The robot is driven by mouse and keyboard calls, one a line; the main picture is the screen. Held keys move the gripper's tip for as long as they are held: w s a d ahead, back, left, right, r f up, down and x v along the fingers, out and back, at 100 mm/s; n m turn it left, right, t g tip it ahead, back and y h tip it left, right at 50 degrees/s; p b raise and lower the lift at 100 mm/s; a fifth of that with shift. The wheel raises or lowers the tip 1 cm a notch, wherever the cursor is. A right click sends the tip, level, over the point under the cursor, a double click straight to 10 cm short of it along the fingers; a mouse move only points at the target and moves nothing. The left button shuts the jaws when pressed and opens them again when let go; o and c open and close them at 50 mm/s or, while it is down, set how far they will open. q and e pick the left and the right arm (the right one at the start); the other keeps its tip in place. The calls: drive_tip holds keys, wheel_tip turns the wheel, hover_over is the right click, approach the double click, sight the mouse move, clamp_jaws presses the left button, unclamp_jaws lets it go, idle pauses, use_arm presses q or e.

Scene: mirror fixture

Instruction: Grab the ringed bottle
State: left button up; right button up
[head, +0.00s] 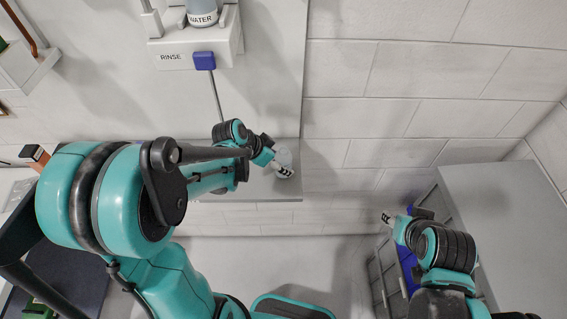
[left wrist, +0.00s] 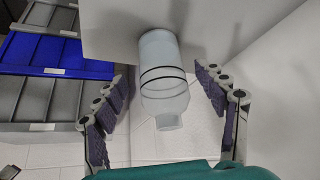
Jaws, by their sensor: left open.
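The ringed bottle (left wrist: 163,108) is pale and translucent, with dark rings around its body. In the left wrist view it stands between the spread fingers of my left gripper (left wrist: 163,78), with a visible gap on each side. In the head view the pale bottle (head: 284,157) is at the right end of a grey ledge (head: 225,214), partly covered by my left gripper (head: 277,163). My left gripper is open. My right gripper (head: 394,220) is at the lower right, far from the bottle; its jaw opening is unclear.
A white holder marked RINSE (head: 178,57) carries a WATER bottle (head: 202,12) above. A blue and grey rack (left wrist: 60,60) shows at the left of the left wrist view. A grey cabinet (head: 510,215) stands at the right. White tiled wall lies behind.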

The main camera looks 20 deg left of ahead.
sight(284, 164)
use_arm(q)
drive_tip(key=x, duration=0.3)
drive_tip(key=shift+w+f, duration=0.25)
drive_tip(key=shift+s, duration=0.1)
drive_tip(key=shift+c, duration=0.4)
drive_tip(key=c, duration=1.2)
